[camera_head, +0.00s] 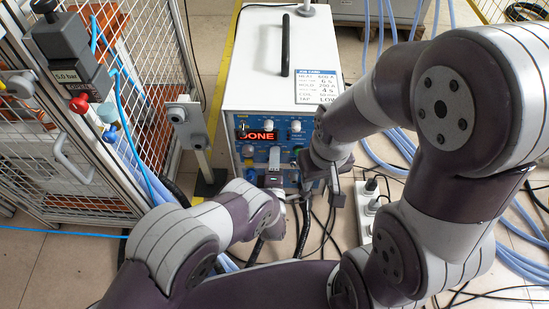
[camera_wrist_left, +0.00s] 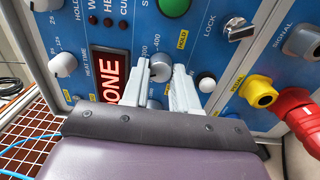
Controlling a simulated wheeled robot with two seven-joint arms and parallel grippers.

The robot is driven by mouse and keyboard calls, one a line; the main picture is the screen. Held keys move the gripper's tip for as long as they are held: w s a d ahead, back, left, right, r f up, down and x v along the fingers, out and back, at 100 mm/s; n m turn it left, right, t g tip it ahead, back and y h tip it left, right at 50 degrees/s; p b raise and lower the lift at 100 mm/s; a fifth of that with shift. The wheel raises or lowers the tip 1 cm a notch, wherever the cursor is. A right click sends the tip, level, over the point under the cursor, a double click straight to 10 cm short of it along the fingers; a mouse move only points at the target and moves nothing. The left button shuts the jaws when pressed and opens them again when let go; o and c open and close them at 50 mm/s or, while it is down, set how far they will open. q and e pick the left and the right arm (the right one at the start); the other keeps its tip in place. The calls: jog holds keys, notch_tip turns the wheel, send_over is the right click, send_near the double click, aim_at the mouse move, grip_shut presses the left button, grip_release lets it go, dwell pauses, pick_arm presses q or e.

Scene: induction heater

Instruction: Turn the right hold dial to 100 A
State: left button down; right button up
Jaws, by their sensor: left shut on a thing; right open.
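A white induction heater (camera_head: 262,50) with a blue front panel (camera_head: 246,127) stands in the middle of the head view. In the left wrist view a small grey dial (camera_wrist_left: 159,66) sits beside a printed scale with 400 legible and a yellow HOLD label (camera_wrist_left: 182,40). My left gripper (camera_wrist_left: 160,73) is shut on this dial, a pale finger on each side; it also shows in front of the panel in the head view (camera_head: 272,163). The dial's pointer cannot be made out. My right gripper (camera_head: 332,179) is open and empty, at the panel's right side.
A red display (camera_head: 258,136) reads DONE. A job card (camera_head: 317,85) lies on top. In the wrist view, other dials (camera_wrist_left: 62,64), a lock switch (camera_wrist_left: 238,28) and yellow and red plugs (camera_wrist_left: 259,92) surround the grip. Cables and a power strip (camera_head: 365,210) lie right; a mesh fence stands left.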

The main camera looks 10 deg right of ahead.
pick_arm(q)
jog(key=shift+f+n, duration=0.1)
jog(key=shift+n, duration=4.1)
jog(key=c, duration=0.9)
grip_release()
jog(key=shift+o, duration=0.2)
